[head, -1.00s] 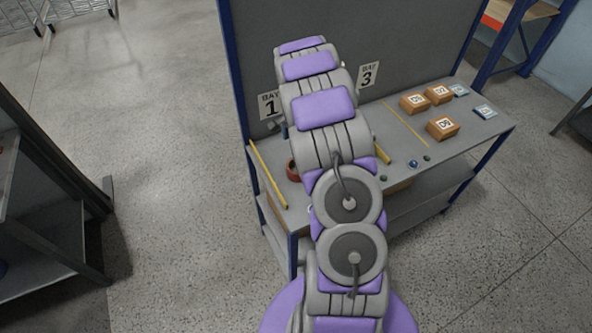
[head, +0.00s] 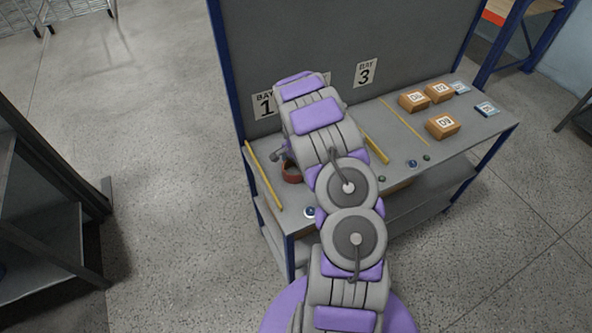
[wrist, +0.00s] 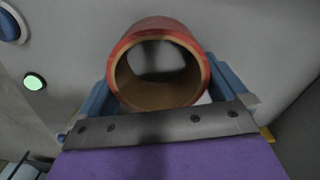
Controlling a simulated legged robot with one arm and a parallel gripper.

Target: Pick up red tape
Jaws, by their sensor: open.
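The red tape (head: 291,174) is a roll on the left part of the grey workbench, partly hidden by my arm in the head view. In the wrist view the red tape (wrist: 125,45) fills the middle, with its hollow brown core facing the camera. My gripper (wrist: 158,88) is open, with one blue finger on each side of the roll's lower part. I cannot tell whether the fingers touch it. In the head view only a bit of my gripper (head: 279,155) shows beside the roll.
Yellow strips (head: 263,175) divide the bench (head: 463,135) into bays. A blue-and-white round item (head: 309,212) lies near the front edge. Small round items (head: 412,163) and several brown boxes (head: 442,127) stand to the right. A grey back panel (head: 350,45) rises behind.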

